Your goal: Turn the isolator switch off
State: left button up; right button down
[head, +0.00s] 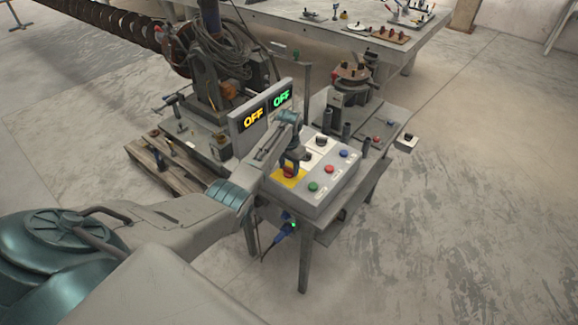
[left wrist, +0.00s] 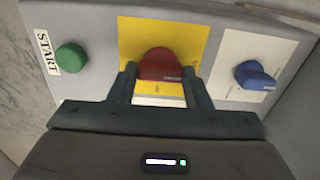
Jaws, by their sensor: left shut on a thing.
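A control box (head: 318,205) with a sloped grey top stands on a small metal table. The isolator switch appears to be the red knob (left wrist: 159,66) on a yellow plate (left wrist: 195,42). In the head view the yellow plate (head: 291,181) and the red knob (head: 288,171) show at the box's left, partly hidden by my gripper. My left gripper (head: 292,162) comes down on the knob from above. In the left wrist view its fingers (left wrist: 159,74) stand on both sides of the knob and are shut on it. My right gripper is not in view.
A display (head: 266,110) behind the box reads OFF in yellow and OFF in green. A green START button (left wrist: 71,56) and a blue knob (left wrist: 254,75) flank the yellow plate. A pallet (head: 165,160), machinery and a workbench (head: 270,18) stand behind. The right floor is clear.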

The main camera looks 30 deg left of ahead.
aim_at(289, 168)
pick_arm(q)
jog(key=shift+w+r, duration=0.1)
jog(key=o, duration=1)
notch_tip(289, 168, up, 11)
jog(key=b, duration=0.3)
